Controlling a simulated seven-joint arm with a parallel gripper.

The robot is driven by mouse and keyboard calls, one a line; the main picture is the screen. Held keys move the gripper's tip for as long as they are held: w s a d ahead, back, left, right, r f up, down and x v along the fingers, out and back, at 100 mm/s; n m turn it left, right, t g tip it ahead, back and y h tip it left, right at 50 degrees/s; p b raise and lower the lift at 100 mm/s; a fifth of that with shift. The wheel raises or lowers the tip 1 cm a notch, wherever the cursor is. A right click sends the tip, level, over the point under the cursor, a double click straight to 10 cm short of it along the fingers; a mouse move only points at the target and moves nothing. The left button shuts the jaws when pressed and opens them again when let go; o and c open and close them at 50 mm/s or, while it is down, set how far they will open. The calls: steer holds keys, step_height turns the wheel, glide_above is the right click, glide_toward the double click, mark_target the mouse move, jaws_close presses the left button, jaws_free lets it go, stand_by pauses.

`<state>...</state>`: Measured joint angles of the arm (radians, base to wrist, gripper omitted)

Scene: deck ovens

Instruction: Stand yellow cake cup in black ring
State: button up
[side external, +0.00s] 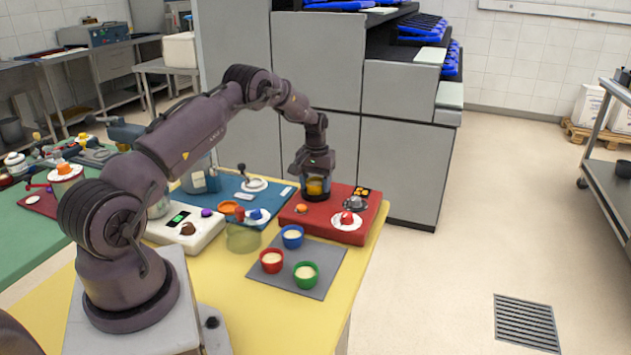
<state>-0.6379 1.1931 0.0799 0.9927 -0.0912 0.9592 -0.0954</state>
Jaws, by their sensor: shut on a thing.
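The yellow cake cup (315,187) is between the fingers of my gripper (316,180), which is shut on it over the back left part of the red board (340,228). A dark round rim, which looks like the black ring (315,197), shows right at the foot of the cup. The cup looks upright. From this side I cannot tell whether it rests inside the ring or hangs just above it. My fingers hide part of the cup.
On the red board are a white plate with a red item (347,220), a grey metal piece (356,203) and small orange pieces (361,191). Blue (292,240), red (271,265) and green (306,278) cups stand on a grey mat (323,262) in front. A blue board (227,187) lies left.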

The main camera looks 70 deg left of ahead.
steer(key=o, duration=0.6)
steer(key=shift+o, duration=0.2)
step_height(320, 180, up, 11)
stand_by(0.7)
steer(key=shift+f, duration=0.15)
steer(key=s+d+r+m+t, duration=0.2)
steer(key=s+d+r, duration=0.4)
steer(key=d, duration=0.5)
steer(key=s+d+r+m+t, duration=0.1)
steer(key=s+d+r+m, duration=0.3)
steer(key=s+d, duration=0.5)
steer(key=s+d+r+m+t, duration=0.2)
steer(key=s+d+r, duration=0.6)
steer(key=d, duration=0.6)
steer(key=shift+s+d+r+m+t, duration=0.2)
steer(key=shift+r+m+t, duration=0.1)
steer(key=shift+r+m, duration=0.3)
